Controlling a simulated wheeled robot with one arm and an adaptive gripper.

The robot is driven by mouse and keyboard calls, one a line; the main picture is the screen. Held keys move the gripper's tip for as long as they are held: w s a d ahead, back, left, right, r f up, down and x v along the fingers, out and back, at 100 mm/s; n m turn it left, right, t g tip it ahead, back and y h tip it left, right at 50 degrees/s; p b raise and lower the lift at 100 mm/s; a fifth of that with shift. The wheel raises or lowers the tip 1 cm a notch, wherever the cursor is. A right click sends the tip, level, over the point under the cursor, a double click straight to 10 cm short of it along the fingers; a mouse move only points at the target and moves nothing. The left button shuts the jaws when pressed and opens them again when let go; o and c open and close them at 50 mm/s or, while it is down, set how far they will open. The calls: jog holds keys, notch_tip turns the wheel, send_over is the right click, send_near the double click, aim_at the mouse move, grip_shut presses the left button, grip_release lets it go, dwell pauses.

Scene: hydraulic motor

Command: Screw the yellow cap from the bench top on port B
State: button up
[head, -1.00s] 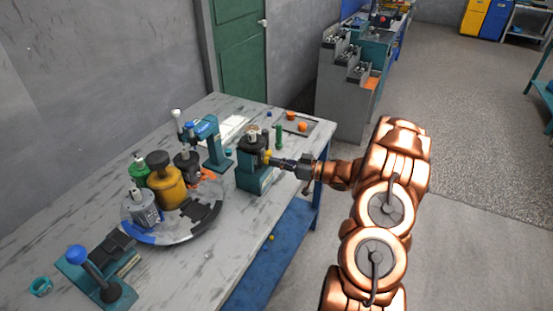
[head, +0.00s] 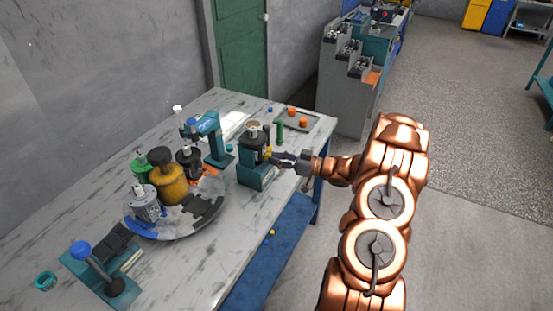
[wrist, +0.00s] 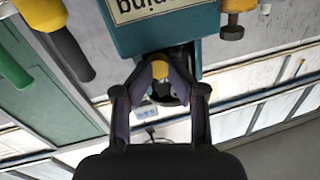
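The motor (head: 253,146) stands upright in a teal fixture (head: 256,178) near the bench's front edge. My gripper (head: 272,157) reaches it from the right, at its side. In the wrist view the two fingers (wrist: 160,78) converge on a small yellow cap (wrist: 160,69), which sits between the tips against the fixture and motor side. The cap also shows as a yellow spot (head: 267,150) beside the motor in the head view. The port behind it is hidden, so I cannot tell how far the cap is seated. No port lettering is readable.
A round turntable (head: 178,232) with several motors and a yellow cylinder (head: 170,182) stands to the left. A small yellow piece (head: 272,232) shows over the blue lower shelf (head: 268,262).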

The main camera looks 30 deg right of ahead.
jog(key=shift+d, duration=0.15)
jog(key=n+b, duration=1)
jog(key=b, duration=1)
jog(key=shift+s+b, duration=0.1)
jog(key=shift+b, duration=0.2)
jog(key=shift+f, duration=0.15)
dwell(0.6)
